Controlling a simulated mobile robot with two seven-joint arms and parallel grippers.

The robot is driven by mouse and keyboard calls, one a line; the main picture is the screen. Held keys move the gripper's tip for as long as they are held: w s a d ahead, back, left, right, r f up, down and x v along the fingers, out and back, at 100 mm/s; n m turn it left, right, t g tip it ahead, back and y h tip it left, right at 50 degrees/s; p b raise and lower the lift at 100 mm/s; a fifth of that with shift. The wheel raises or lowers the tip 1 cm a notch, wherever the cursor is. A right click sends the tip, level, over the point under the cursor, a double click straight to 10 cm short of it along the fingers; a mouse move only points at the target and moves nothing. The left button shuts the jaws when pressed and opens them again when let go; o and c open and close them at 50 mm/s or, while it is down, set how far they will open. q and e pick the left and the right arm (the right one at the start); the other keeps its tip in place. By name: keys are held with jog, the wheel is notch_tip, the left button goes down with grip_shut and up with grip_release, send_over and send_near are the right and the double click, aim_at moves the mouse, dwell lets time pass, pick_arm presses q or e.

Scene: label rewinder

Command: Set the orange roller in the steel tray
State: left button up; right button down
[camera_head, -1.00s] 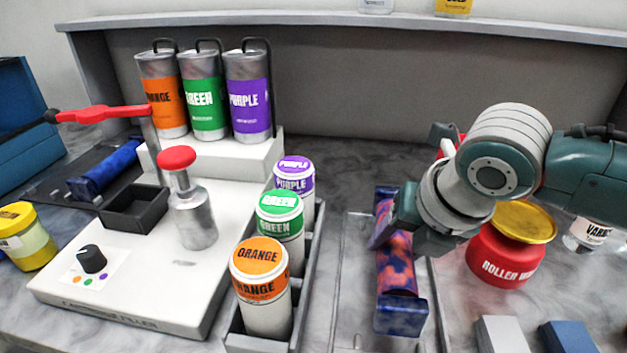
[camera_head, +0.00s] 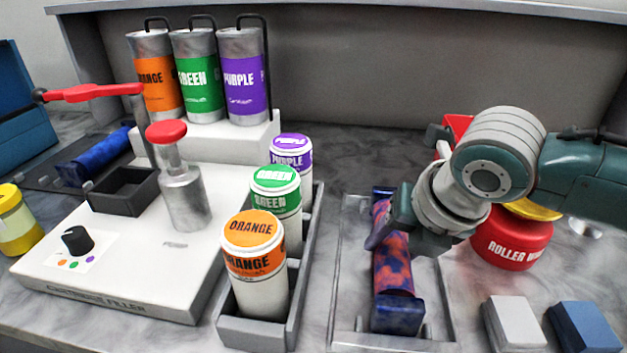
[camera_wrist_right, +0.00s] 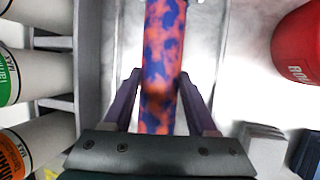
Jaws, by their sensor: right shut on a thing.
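The orange roller (camera_head: 394,265) has blue blotches and dark blue end blocks, and shows above the steel tray (camera_head: 345,290). I cannot tell whether it touches the tray floor. My right gripper (camera_head: 390,225) is shut on the roller near its middle. In the right wrist view the roller (camera_wrist_right: 165,45) runs lengthwise between the two purple-grey fingers of the right gripper (camera_wrist_right: 160,100). The far end block is partly hidden by the gripper in the head view. My left gripper is not in view.
A red roller wash jar (camera_head: 512,240) with a yellow lid stands right of the tray. A grey block (camera_head: 515,325) and a blue block (camera_head: 583,328) lie at front right. A grey rack (camera_head: 255,328) of labelled canisters and a white filler base (camera_head: 110,295) stand left.

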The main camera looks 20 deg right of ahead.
jog(key=shift+w, duration=0.1)
jog(key=shift+c, duration=2)
grip_release()
jog(key=shift+o, duration=1.4)
jog(key=shift+f, duration=0.1)
